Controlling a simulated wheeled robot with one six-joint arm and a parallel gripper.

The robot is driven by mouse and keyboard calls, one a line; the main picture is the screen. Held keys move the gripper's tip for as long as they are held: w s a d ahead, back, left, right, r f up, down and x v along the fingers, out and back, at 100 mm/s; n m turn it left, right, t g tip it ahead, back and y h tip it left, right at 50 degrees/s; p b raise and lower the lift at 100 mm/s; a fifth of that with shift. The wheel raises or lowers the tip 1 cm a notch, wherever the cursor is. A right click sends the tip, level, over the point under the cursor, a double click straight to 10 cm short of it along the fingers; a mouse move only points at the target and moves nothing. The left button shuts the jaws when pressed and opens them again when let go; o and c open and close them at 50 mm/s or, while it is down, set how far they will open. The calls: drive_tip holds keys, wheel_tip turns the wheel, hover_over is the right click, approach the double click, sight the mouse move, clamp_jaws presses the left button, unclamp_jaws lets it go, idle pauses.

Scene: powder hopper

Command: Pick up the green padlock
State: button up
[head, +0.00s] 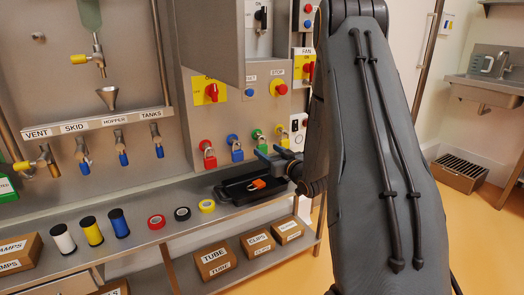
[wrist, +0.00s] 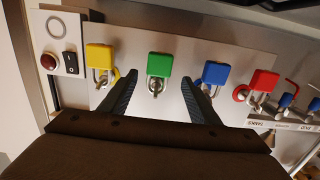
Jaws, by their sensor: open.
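The green padlock (head: 259,142) hangs on the panel in a row between a blue padlock (head: 236,151) and a yellow padlock (head: 281,136). In the wrist view the green padlock (wrist: 159,65) shows near top centre, its shackle on a metal fitting. My gripper (head: 274,156) is in front of the panel, just below the green padlock in the head view. In the wrist view its two fingers (wrist: 160,80) are spread, one to each side of the padlock's shackle, with clear gaps. Nothing is between the fingers. I cannot tell the exact depth between fingertips and padlock.
A red padlock (head: 208,155) hangs at the row's left in the head view. A black tray (head: 226,194) with an orange item (head: 257,184) lies on the shelf below. Spools (head: 92,231) and tape rolls (head: 156,222) stand to the left. A switch plate (head: 297,130) is at right.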

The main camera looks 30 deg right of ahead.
sight(264, 148)
drive_tip(key=w, duration=0.4)
drive_tip(key=w+b, duration=0.1)
drive_tip(key=shift+w+f, duration=0.35)
drive_tip(key=shift+w, duration=0.05)
drive_tip(key=shift+c, duration=0.4)
drive_tip(key=c, duration=1.1)
